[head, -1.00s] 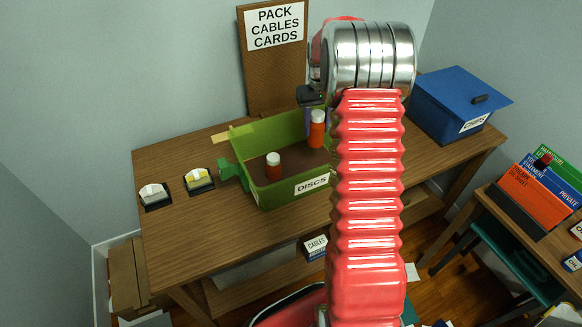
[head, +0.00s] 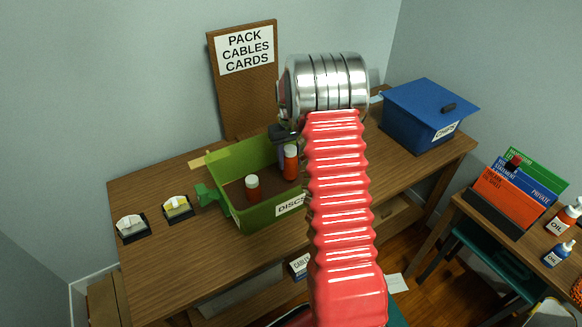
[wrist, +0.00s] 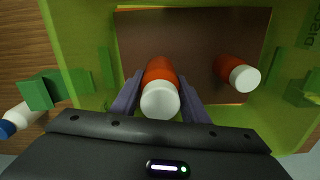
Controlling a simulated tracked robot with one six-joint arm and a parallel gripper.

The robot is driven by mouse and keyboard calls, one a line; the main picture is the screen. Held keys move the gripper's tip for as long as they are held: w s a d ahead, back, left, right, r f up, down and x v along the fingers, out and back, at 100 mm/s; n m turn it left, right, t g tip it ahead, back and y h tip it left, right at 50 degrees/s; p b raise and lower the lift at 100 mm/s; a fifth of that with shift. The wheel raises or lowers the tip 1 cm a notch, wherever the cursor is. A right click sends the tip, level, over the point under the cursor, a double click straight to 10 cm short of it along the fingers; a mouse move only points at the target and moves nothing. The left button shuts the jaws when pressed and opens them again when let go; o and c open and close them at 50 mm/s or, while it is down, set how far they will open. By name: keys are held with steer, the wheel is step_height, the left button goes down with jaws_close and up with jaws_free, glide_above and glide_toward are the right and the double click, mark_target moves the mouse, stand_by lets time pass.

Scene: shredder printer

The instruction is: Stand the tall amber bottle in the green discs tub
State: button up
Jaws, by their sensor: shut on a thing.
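The tall amber bottle (head: 290,165), orange-brown with a white cap, stands about upright at the right part of the green discs tub (head: 262,216). In the wrist view the bottle (wrist: 161,74) is between the two fingers of my gripper (wrist: 160,98), which is shut on it. It is within the tub walls (wrist: 85,60); whether its base touches the tub floor cannot be told. In the head view my gripper (head: 284,138) is partly hidden by my arm.
A second, shorter amber bottle (head: 252,189) stands in the tub, apart from the held one; it also shows in the wrist view (wrist: 238,74). A blue chips box (head: 425,118) is at the right. Two small holders (head: 132,228) (head: 177,208) lie left of the tub.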

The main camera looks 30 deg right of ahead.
mark_target(290, 148)
steer(key=shift+f, duration=0.1)
steer(key=shift+f, duration=1.75)
steer(key=o, duration=1.1)
steer(key=shift+f, duration=0.1)
steer(key=shift+o, duration=0.2)
step_height(290, 148, up, 12)
steer(key=shift+r, duration=0.1)
